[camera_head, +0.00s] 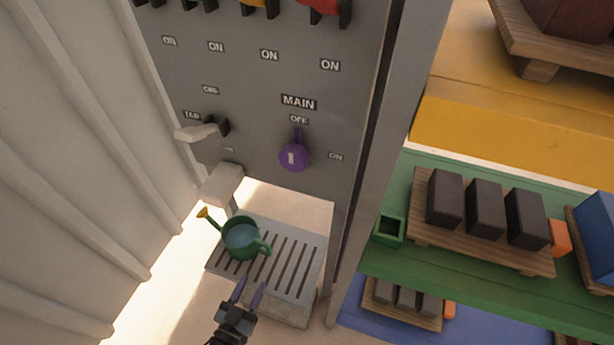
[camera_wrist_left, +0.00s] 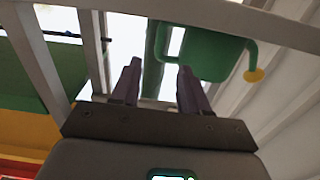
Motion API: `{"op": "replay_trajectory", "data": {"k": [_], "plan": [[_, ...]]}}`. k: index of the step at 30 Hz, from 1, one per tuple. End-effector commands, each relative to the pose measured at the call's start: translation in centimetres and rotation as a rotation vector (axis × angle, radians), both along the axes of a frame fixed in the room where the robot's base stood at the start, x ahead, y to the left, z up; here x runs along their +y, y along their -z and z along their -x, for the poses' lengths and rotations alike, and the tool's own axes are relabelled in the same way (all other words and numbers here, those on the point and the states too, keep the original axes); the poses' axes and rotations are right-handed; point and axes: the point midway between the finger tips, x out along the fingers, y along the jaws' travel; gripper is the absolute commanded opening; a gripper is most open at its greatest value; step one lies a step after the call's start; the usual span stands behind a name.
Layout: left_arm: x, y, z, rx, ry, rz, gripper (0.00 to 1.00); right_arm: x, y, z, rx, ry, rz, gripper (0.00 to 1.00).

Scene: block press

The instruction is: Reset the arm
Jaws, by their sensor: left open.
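My left gripper (camera_head: 249,291) is open and empty, in front of the slatted grate at the bottom of the head view. In the left wrist view its two purple fingers (camera_wrist_left: 158,85) stand apart with nothing between them. A green watering can (camera_head: 240,238) with a yellow spout tip, filled with blue water, stands upright on the grate (camera_head: 300,262). It also shows at the top of the left wrist view (camera_wrist_left: 205,55), beyond the fingers. My right gripper is in neither view.
A grey panel (camera_head: 260,80) stands above the grate, with a purple MAIN knob (camera_head: 293,157) and a pale tap lever (camera_head: 197,132). Shelves on the right hold dark blocks (camera_head: 485,207) on wooden pallets. A ribbed white wall (camera_head: 70,150) closes the left side.

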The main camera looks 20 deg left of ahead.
Motion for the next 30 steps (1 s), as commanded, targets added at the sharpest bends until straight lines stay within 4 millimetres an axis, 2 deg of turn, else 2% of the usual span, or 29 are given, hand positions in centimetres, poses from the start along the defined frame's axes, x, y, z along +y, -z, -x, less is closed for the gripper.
{"op": "replay_trajectory", "data": {"k": [5,10,12,15,19,22,26,30], "plan": [[0.0,-4.7,-0.2,-0.011,0.006,-0.003,0.45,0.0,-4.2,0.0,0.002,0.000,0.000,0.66],[-0.6,-13.8,-1.4,-0.046,0.025,-0.004,0.45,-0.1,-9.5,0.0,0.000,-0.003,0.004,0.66],[-0.9,-17.4,-2.0,0.002,0.035,-0.007,0.45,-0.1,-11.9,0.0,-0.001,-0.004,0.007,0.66],[-1.5,-21.5,-2.6,0.128,0.049,-0.018,0.45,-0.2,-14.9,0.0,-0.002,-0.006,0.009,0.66],[-2.0,-24.6,-2.0,0.326,0.063,-0.037,0.45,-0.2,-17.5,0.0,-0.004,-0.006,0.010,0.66],[-2.2,-25.9,-0.7,0.495,0.072,-0.056,0.45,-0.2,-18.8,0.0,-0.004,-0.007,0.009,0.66],[-2.2,-26.4,2.0,0.715,0.077,-0.082,0.45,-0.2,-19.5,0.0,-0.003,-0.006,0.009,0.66],[-1.9,-25.6,5.3,0.924,0.076,-0.108,0.45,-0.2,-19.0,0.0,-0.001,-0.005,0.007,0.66]]}}
